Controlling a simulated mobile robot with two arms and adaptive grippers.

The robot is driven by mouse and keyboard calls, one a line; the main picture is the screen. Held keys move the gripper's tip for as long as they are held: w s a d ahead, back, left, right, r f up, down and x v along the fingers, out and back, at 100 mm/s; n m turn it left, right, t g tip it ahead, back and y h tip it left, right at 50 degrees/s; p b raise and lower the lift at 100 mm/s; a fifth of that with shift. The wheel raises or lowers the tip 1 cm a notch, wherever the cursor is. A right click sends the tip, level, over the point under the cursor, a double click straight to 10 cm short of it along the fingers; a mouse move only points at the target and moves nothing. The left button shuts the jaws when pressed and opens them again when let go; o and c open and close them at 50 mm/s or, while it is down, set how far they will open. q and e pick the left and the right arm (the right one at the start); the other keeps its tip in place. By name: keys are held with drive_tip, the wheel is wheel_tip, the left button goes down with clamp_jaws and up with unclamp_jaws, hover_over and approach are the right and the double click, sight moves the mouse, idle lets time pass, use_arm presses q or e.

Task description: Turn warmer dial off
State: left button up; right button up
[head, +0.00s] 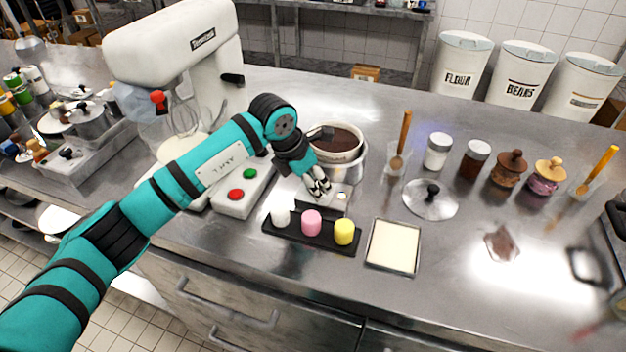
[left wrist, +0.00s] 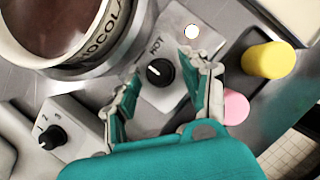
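The warmer (head: 345,192) stands on the steel counter with a round pot of chocolate (head: 335,143) on it. In the left wrist view its black dial (left wrist: 160,72) sits on a pale panel near the word HOT, with a round light (left wrist: 192,31) above it. My left gripper (head: 322,196) is over the front panel and hides the dial in the head view. In the left wrist view the left gripper (left wrist: 160,85) is open, its fingers on either side of the dial and apart from each other. My right gripper is not in view.
A black tray (head: 262,228) with white, pink and yellow pieces lies just in front of the warmer. A mixer (head: 175,50) with a red and green button box (head: 232,207) stands left. A lid (head: 450,205) and a cream-filled tray (head: 394,219) lie right.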

use_arm(q)
clamp_jaws()
drive_tip(key=shift+f+n+t+b, duration=0.1)
drive_tip(key=shift+n+t+b, duration=0.2)
drive_tip(key=shift+n+b, duration=0.6)
drive_tip(key=n+b, duration=0.1)
drive_tip(key=n+y+b, duration=0.1)
drive_tip(key=n, duration=0.1)
drive_tip(key=shift+s+d+f+n+t+y+b, duration=0.1)
drive_tip(key=shift+d+n+t+y+b, duration=0.1)
drive_tip(key=shift+n+t+y+b, duration=0.15)
drive_tip(key=n+y+b, duration=0.1)
drive_tip(key=n+b, duration=0.2)
drive_tip(key=n, duration=0.1)
drive_tip(key=shift+d+t+b, duration=0.2)
drive_tip(key=shift+t+b, duration=0.15)
drive_tip(key=shift+s+r+n+y+b, duration=0.1)
drive_tip(key=shift+r+n+y+b, duration=0.1)
drive_tip(key=shift+n+y+b, duration=0.8)
drive_tip(key=shift+n+h, duration=0.25)
drive_tip(key=shift+h, duration=0.1)
